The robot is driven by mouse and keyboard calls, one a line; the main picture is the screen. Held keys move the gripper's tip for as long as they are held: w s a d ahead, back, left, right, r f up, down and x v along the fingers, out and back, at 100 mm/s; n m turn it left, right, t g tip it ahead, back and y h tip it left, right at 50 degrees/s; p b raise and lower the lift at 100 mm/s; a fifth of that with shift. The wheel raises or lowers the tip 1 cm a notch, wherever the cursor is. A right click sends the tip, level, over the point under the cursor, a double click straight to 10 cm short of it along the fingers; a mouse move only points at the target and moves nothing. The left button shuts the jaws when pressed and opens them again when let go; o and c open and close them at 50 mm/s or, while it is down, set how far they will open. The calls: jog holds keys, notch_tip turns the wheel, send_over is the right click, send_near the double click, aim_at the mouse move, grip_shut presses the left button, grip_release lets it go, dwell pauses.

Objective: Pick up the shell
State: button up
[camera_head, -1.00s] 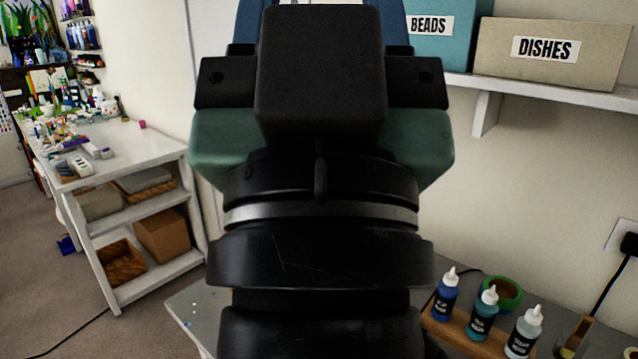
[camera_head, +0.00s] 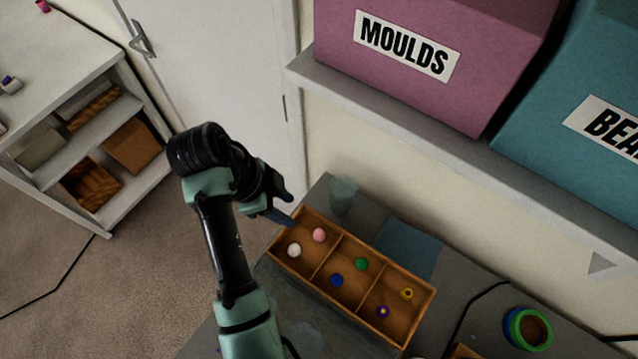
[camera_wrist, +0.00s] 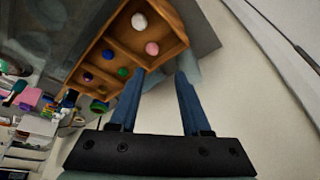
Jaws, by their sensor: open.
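A wooden tray (camera_head: 318,272) with three compartments lies on the grey worktop; it also shows in the wrist view (camera_wrist: 112,42). Its left compartment holds a white round piece (camera_head: 294,250) and a pink one (camera_head: 319,235). In the wrist view the white piece (camera_wrist: 139,21) and the pink piece (camera_wrist: 152,48) lie in the nearest compartment. They are too small to tell which, if either, is the shell. My gripper (camera_head: 286,208) is open and empty, near the tray's upper left end. In the wrist view its blue fingers (camera_wrist: 161,75) are apart, with the tray beyond their tips.
The other compartments hold blue (camera_head: 336,280), green (camera_head: 361,264), purple (camera_head: 382,311) and yellow (camera_head: 407,293) pieces. A shelf with a MOULDS box (camera_head: 430,90) and a teal box (camera_head: 590,80) overhangs behind. A green-rimmed pot (camera_head: 527,328) stands right.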

jog(key=b, duration=0.7)
send_near(318, 234)
notch_tip(318, 234, down, 2)
jog(key=shift+w+d+f+m+g, duration=0.15)
jog(key=shift+f+m+g, duration=0.1)
jog(key=shift+m+g, duration=0.05)
jog(key=shift+w+d+f+b, duration=0.1)
jog(key=shift+d+f+b, duration=0.35)
jog(key=shift+f, duration=0.2)
jog(key=shift+d+f+b, duration=0.25)
jog(key=shift+f+b, duration=0.25)
jog(key=shift+f, duration=0.1)
jog(key=shift+w+d+f+p, duration=0.1)
jog(key=shift+d+f+p, duration=0.15)
jog(key=shift+p, duration=0.65)
jog(key=shift+x, duration=1.15)
grip_shut()
